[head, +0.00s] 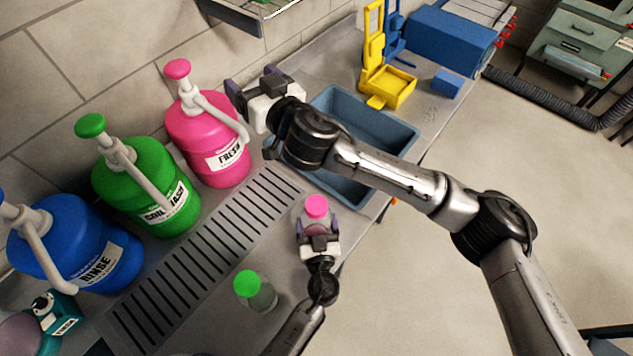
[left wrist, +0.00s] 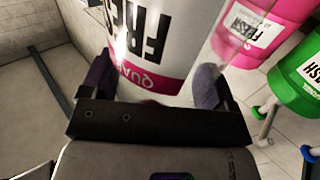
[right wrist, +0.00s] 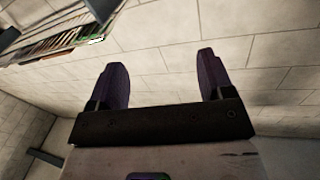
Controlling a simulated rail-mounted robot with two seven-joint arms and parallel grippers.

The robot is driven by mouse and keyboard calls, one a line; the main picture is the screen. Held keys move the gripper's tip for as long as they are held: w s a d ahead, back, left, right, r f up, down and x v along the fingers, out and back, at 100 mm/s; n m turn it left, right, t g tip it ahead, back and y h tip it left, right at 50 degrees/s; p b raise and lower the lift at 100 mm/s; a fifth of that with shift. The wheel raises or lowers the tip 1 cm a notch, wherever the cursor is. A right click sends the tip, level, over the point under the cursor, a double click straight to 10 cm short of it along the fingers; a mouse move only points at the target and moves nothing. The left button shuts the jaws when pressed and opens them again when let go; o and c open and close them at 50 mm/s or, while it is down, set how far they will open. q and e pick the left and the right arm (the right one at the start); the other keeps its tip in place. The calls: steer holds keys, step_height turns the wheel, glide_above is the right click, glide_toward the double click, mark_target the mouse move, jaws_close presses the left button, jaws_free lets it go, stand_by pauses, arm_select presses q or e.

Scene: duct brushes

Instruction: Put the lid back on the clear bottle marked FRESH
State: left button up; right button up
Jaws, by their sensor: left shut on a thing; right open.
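The clear bottle marked FRESH (left wrist: 145,45) is between the fingers of my left gripper (head: 318,230), which is shut on it. Its black FRESH lettering and pink band show in the left wrist view. In the head view a pink lid (head: 316,206) shows at the top of this bottle; I cannot tell if it is fully seated. The bottle is near the counter's front edge, by the sink. My right gripper (head: 251,88) is open and empty, up beside the pump of the pink FRESH jug (head: 208,140). Its bare fingers show in the right wrist view (right wrist: 163,80).
Green (head: 148,180) and blue (head: 75,250) pump jugs line the wall. A green-lidded clear bottle (head: 255,290) stands near the drain grate (head: 205,250). A blue sink (head: 400,135) lies under my right arm. A yellow stand (head: 385,85) is behind it.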

steer(key=s+a+r+n+g+y, duration=0.2)
steer(key=s+n+g+y, duration=0.2)
steer(key=n, duration=0.7)
steer(key=s+a+r+n+g+y, duration=0.2)
steer(key=s+a+n+g+y, duration=0.15)
steer(key=n, duration=0.65)
steer(key=s+f+n+g+h, duration=0.1)
steer(key=s+f+n+g, duration=0.3)
steer(key=n, duration=0.5)
steer(key=s+f+n+g+h, duration=0.1)
steer(key=s+n+g+h, duration=0.3)
steer(key=n, duration=0.6)
steer(key=w+d+f+n+h, duration=0.1)
steer(key=d+f+n+h, duration=0.3)
steer(key=n, duration=0.3)
steer(key=w+d+f+n+h, duration=0.1)
steer(key=d+f+n+h, duration=0.3)
steer(key=d+f+n, duration=0.1)
steer(key=w+d+f+n+t+h, duration=0.1)
steer(key=d+f+n+h, duration=0.4)
steer(key=n, duration=0.4)
steer(key=shift+d+f+n, duration=0.1)
steer(key=shift+d+n, duration=0.2)
steer(key=shift+d, duration=0.4)
steer(key=shift+w+d+n+h, duration=0.3)
steer(key=shift+d+n+h, duration=0.1)
steer(key=shift+d+h, duration=0.25)
